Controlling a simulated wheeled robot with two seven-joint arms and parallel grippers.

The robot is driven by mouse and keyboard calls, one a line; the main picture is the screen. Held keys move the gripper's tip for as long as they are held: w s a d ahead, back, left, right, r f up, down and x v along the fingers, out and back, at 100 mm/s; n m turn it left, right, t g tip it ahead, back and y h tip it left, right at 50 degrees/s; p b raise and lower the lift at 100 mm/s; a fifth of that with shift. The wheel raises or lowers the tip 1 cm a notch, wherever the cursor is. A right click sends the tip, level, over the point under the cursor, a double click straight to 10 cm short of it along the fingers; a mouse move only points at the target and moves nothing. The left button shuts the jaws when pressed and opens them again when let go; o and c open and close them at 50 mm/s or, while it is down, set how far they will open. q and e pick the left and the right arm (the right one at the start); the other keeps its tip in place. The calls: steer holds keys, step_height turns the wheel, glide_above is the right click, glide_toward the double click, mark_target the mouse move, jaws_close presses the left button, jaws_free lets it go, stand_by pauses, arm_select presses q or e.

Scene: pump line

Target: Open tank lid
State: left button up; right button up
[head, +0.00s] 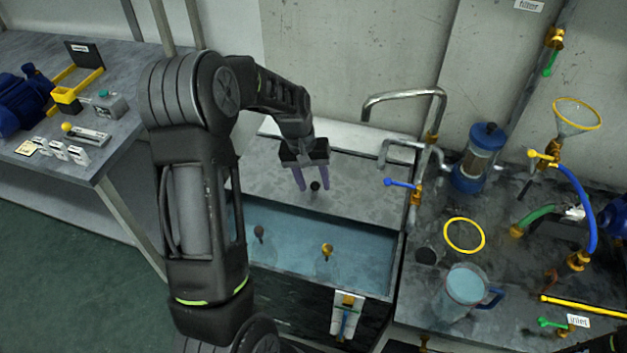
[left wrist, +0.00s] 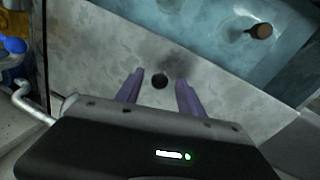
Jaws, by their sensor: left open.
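The tank (head: 375,310) is a dark box with blue water in it, in the middle of the head view. Its grey lid (head: 365,193) covers the back part and leaves the front part uncovered. A small dark knob (head: 315,186) stands on the lid, and it also shows in the left wrist view (left wrist: 160,81). My left gripper (head: 312,188) is open, its purple fingers pointing down on either side of the knob. In the wrist view the knob lies between the fingertips; I cannot tell whether they touch it. My right gripper is not in view.
Two knobbed items (head: 327,250) show in the tank water. Metal pipes with a blue-handled valve (head: 400,183) rise at the tank's right. The right bench holds a jug (head: 465,290), a yellow ring (head: 464,235) and a blue filter (head: 482,157). Another bench (head: 110,140) stands left.

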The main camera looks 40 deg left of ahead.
arm_select(q)
steer(key=b+v, duration=0.1)
steer(key=v, duration=0.6)
steer(key=shift+r, duration=0.4)
steer(key=shift+s, duration=0.1)
